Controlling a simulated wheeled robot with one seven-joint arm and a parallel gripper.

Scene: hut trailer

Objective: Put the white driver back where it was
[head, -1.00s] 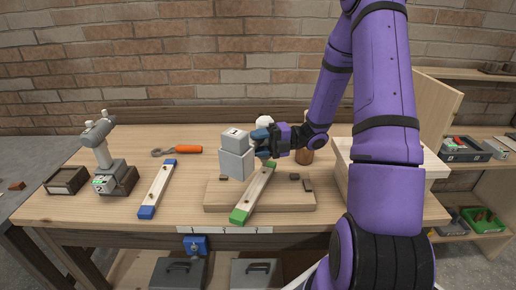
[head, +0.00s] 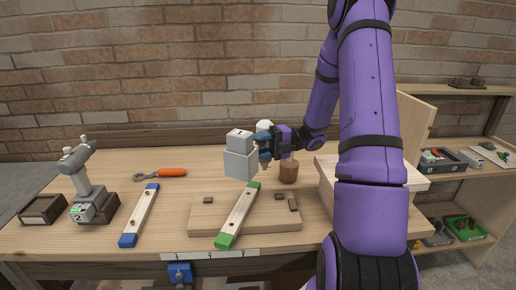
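My gripper (head: 264,145) has blue fingers shut on the white driver (head: 240,162). The driver's large pale block, marked 1, faces the camera, and its white head (head: 264,127) shows behind the fingers. The driver appears held above the wooden board (head: 285,219), near the upper end of the green-ended strip (head: 238,216). The block hides part of the driver and of the fingers. A grey driver (head: 85,175) stands at the left with its base marked 2. Beside it is a dark, wood-sided box (head: 42,209) with no driver in it.
A blue-ended strip (head: 139,215) and an orange-handled tool (head: 162,174) lie on the bench. A brown cylinder (head: 289,172) stands behind the board. Bench space around the orange-handled tool is clear.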

